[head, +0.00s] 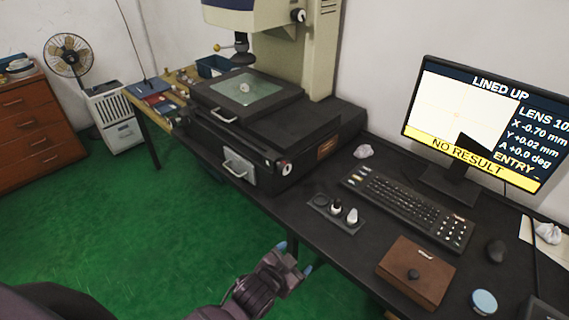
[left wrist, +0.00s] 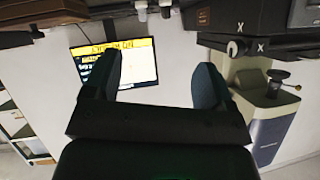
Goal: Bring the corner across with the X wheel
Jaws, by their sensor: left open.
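The X wheel (head: 285,168) is a pale-faced knob at the front right end of the measuring machine's slide. In the left wrist view, which is upside down, a knob (left wrist: 235,48) shows near X marks. The monitor (head: 480,125) reads LINED UP, X -0.70 mm, Y +0.02 mm, A +0.0 deg and NO RESULT. A dark corner (head: 472,146) shows low on its pale picture, right of the crosshair. A small pale part (head: 244,87) lies on the glass stage (head: 258,98). My left gripper (head: 295,258) is open and empty, in front of the desk edge and apart from the wheel. My right gripper is out of view.
The desk holds a small control panel with knobs (head: 336,212), a keyboard (head: 408,208), a brown box (head: 416,272), a mouse (head: 495,250) and a round blue-lidded tin (head: 484,301). Green floor (head: 130,235) is clear at the left.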

